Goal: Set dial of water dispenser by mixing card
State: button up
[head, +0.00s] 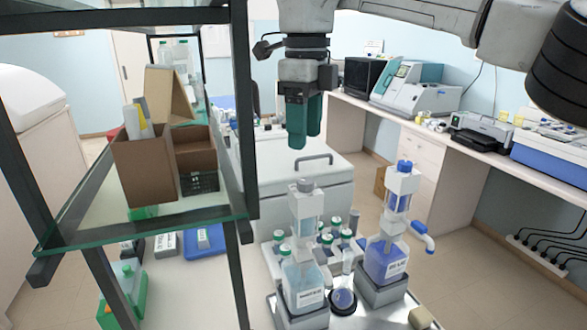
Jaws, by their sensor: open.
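Two bottle-top dispensers stand on a tray at the lower middle. The left dispenser (303,280) holds pale blue liquid and has a grey top (304,186); its label is too small to read with certainty. The right dispenser (385,258) holds deep blue liquid and has a blue top (404,166) and a blue spout. I cannot tell for certain which is the water dispenser, nor read a dial setting. I cannot make out a mixing card. My gripper (305,140) has green fingers pointing down, is open and empty, and appears above the left dispenser in the picture, apart from it.
A glass shelf (100,232) with a dark frame stands at left, bearing an open cardboard box (145,165). Several small capped bottles (326,243) stand behind the dispensers. A round dish (343,300) lies between them. A bench (480,165) with instruments runs along the right.

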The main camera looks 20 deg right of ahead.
aim_at(305, 180)
notch_tip(305, 180, down, 9)
jog(key=shift+a+r+p, duration=0.1)
jog(key=shift+r+p, duration=0.05)
jog(key=shift+p, duration=0.45)
jog(key=c, duration=1.1)
jog(key=shift+o, duration=0.2)
jog(key=shift+m, duration=0.3)
jog(key=m+p, duration=0.1)
jog(key=m, duration=0.2)
jog(key=shift+m, duration=0.3)
jog(key=shift+d+m, duration=0.2)
jog(key=shift+m, duration=2.1)
